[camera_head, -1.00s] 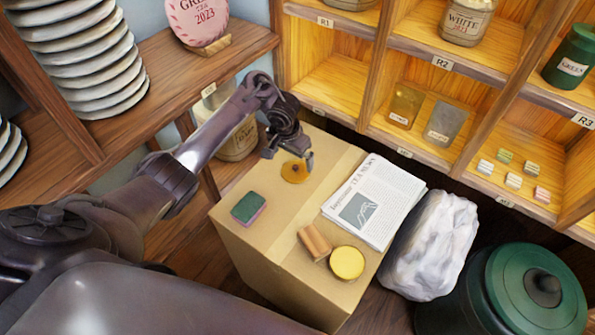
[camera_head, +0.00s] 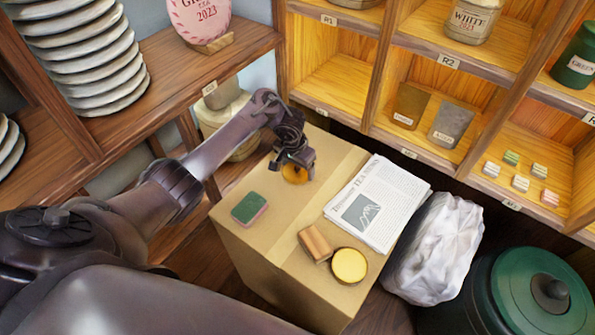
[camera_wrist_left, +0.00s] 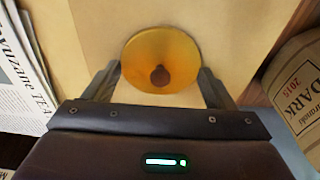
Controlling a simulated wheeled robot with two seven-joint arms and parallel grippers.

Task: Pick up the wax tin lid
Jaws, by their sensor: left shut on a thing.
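The wax tin lid (camera_head: 294,174) is a round amber disc on top of the cardboard box, near the box's back left part. In the left wrist view the lid (camera_wrist_left: 178,52) shows a small dark brown knob at its middle. My left gripper (camera_head: 297,166) is over the lid, partly hiding it in the head view. In the left wrist view its fingers (camera_wrist_left: 160,84) stand on either side of the lid's near part, shut on it. The open wax tin (camera_head: 349,265) with yellow wax sits at the box's front right. My right gripper is not in view.
The cardboard box (camera_head: 262,235) also carries a green and pink sponge (camera_head: 249,208), a brown block (camera_head: 315,243) and a newspaper (camera_head: 376,205). A white bag (camera_head: 435,250) and a green lidded bin (camera_head: 535,290) stand to the right. Wooden shelves rise behind.

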